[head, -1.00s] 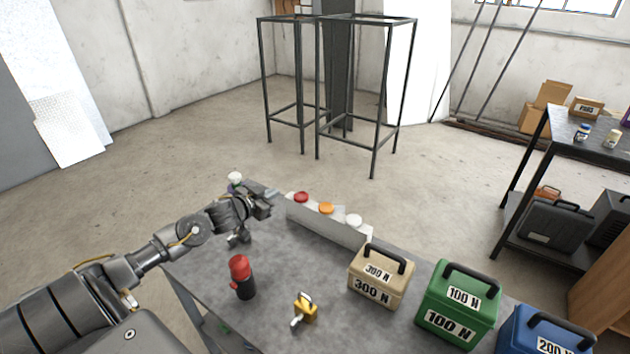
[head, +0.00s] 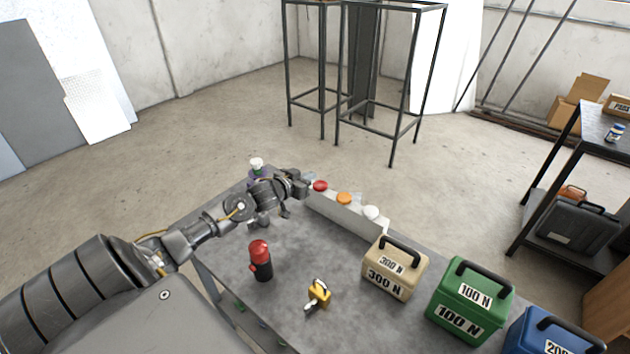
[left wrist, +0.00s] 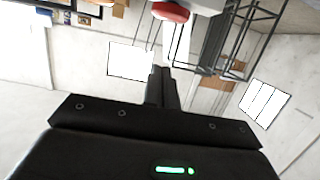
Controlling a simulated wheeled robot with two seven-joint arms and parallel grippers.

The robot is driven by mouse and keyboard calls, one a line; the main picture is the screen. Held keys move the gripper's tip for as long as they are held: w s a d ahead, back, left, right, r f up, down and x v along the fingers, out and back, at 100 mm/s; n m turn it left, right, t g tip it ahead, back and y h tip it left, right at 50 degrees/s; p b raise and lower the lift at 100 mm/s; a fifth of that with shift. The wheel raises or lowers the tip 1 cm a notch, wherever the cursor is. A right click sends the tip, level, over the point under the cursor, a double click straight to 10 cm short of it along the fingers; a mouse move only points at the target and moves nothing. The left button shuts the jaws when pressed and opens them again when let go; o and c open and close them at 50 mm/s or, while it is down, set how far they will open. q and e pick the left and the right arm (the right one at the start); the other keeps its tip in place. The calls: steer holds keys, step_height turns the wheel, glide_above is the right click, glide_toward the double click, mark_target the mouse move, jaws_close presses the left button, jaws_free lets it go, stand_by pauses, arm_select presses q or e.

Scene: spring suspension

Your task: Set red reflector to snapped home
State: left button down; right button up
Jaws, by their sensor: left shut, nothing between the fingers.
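The red reflector (head: 320,186) is a round red disc at the left end of a pale grey rail on the table's far edge. It also shows at the top of the left wrist view (left wrist: 171,11), against a pale block. My left gripper (head: 306,184) is shut and empty, its tip close beside the red reflector in the head view. In the left wrist view its fingers (left wrist: 161,88) are together and point toward the area just below the reflector. I cannot tell whether they touch it. An orange disc (head: 344,198) and a white disc (head: 371,212) sit farther along the rail (head: 345,216). My right gripper is not seen.
On the table (head: 225,262) stand a red-and-black bottle-like object (head: 260,261), a yellow padlock (head: 319,295), and beige (head: 394,270), green (head: 470,302) and blue (head: 552,334) weight boxes. A white-capped item (head: 257,167) stands behind my left arm.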

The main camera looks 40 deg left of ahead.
mark_target(320, 185)
arm_select(q)
steer(key=w+f+p, duration=0.2)
steer(key=w+f, duration=0.1)
steer(key=f, duration=0.2)
steer(key=shift+w, duration=0.3)
